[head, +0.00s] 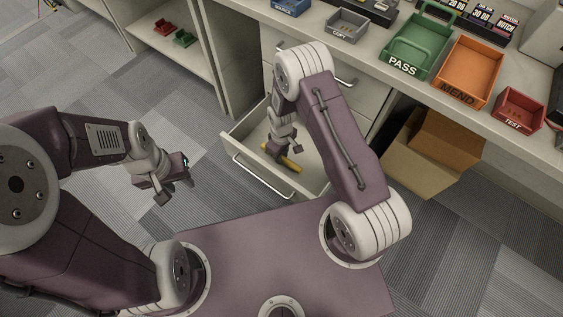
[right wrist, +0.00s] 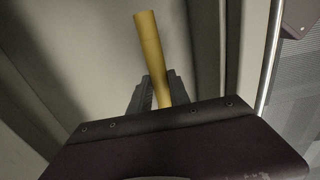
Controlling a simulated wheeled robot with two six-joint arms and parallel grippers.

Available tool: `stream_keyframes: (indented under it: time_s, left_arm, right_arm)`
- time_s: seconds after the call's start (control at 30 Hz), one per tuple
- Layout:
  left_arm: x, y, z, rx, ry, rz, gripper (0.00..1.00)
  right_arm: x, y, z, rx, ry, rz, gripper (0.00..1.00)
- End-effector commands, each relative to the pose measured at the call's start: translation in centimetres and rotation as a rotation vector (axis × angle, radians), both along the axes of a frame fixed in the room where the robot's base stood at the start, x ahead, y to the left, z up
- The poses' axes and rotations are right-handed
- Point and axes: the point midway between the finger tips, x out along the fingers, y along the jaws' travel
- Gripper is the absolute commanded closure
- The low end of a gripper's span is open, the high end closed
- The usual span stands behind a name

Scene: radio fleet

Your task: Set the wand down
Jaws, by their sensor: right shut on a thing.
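The wand is a yellow rod (head: 291,165) low inside the open drawer (head: 310,179). It also shows in the right wrist view (right wrist: 151,50), standing out beyond the fingers. My right gripper (head: 276,151) reaches down into the drawer and is shut on the wand; in the right wrist view its two dark fingers (right wrist: 157,92) lie on either side of the rod. I cannot tell whether the wand touches the drawer floor. My left gripper (head: 178,183) hangs over the carpet left of the drawer, with its fingers apart and nothing seen between them.
On the desk stand a grey COPY tray (head: 347,25), a green PASS tray (head: 416,45), an orange MEND tray (head: 468,70) and a red TEST tray (head: 519,108). A cardboard box (head: 412,174) stands under the desk. The drawer's front and handle (head: 262,177) face my base.

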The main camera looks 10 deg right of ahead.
Motion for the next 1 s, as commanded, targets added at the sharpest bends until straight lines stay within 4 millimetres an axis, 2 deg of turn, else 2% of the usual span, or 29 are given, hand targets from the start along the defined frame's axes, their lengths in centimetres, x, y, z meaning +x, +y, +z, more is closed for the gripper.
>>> stream_keyframes:
  time_s: [0.13, 0.2, 0.6, 0.63, 0.7, 1.0]
  left_arm:
    - [0.0, 0.0, -1.6, 0.000, 0.000, 0.000, 0.64]
    - [0.0, 0.0, -1.7, 0.000, 0.000, 0.000, 0.64]
    - [0.0, 0.0, -1.9, 0.000, 0.000, 0.000, 0.64]
    - [0.0, 0.0, -1.8, 0.000, 0.000, 0.000, 0.64]
    - [0.0, 0.0, -1.8, 0.000, 0.000, 0.000, 0.64]
    - [0.0, 0.0, -2.0, 0.000, 0.000, 0.000, 0.64]
  right_arm:
    - [-0.1, 0.0, -3.1, 0.000, 0.004, 0.000, 1.00]
    - [-0.1, 0.0, -4.1, 0.000, 0.004, 0.000, 1.00]
    - [0.0, 0.0, -4.7, 0.000, 0.001, 0.000, 1.00]
    - [0.0, 0.0, -4.7, 0.000, 0.001, 0.000, 0.72]
    - [0.0, 0.0, -4.6, 0.000, 0.001, 0.000, 0.56]
    - [0.0, 0.0, -4.7, 0.000, 0.001, 0.000, 0.56]
